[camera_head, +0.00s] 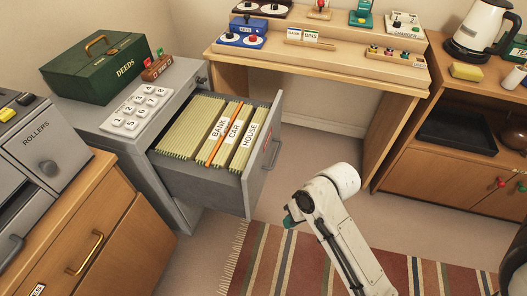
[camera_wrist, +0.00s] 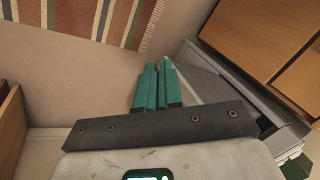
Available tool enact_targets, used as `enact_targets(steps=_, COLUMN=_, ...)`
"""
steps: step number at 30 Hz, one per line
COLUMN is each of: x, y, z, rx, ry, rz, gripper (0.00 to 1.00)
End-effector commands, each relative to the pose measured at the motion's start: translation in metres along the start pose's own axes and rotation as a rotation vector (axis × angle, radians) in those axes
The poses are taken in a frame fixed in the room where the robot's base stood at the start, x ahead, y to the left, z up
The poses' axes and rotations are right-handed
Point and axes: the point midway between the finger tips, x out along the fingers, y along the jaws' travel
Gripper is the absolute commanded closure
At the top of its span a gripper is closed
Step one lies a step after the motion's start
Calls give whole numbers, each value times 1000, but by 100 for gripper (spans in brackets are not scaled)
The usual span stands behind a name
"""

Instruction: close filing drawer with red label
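The grey filing cabinet (camera_head: 180,112) stands at the left with its top drawer (camera_head: 200,182) pulled out. The drawer holds hanging folders (camera_head: 185,128) with tabs reading BANK, CAR and HOUSE. Its front panel (camera_head: 262,165) with a handle (camera_head: 272,152) is seen nearly edge-on. Part of the grey cabinet also shows at the right there (camera_wrist: 205,75).
A wooden desk (camera_head: 385,120) with toys and gadgets stands behind. A wooden cabinet (camera_head: 85,235) is at the front left. A striped rug (camera_head: 275,260) lies on the floor. Bare floor (camera_head: 300,150) lies between drawer and desk. A green DEEDS box (camera_head: 100,70) sits on the filing cabinet.

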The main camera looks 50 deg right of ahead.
Motion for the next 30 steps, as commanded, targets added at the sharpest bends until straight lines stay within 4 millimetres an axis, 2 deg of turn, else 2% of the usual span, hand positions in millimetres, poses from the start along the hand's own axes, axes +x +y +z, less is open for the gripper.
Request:
enact_targets(steps=1, x=-32, y=-1, z=-23, rx=112, ry=42, rz=-58, gripper=99)
enact_targets(steps=6, x=-84, y=12, z=-77, rx=417, ry=152, rz=-257, gripper=100)
enact_targets(steps=9, x=-107, y=20, z=-98, rx=532, ry=200, rz=-345, gripper=100)
enact_targets(steps=13, x=-122, y=27, z=-111, rx=607, ry=230, rz=-408, gripper=100)
enact_targets(steps=16, x=-120, y=28, z=-114, rx=623, ry=236, rz=-424, gripper=100)
enact_targets(steps=20, x=-106, y=23, z=-118, rx=621, ry=234, rz=-424, gripper=100)
enact_targets(steps=30, x=-48, y=3, z=-140, rx=619, ry=232, rz=-422, gripper=100)
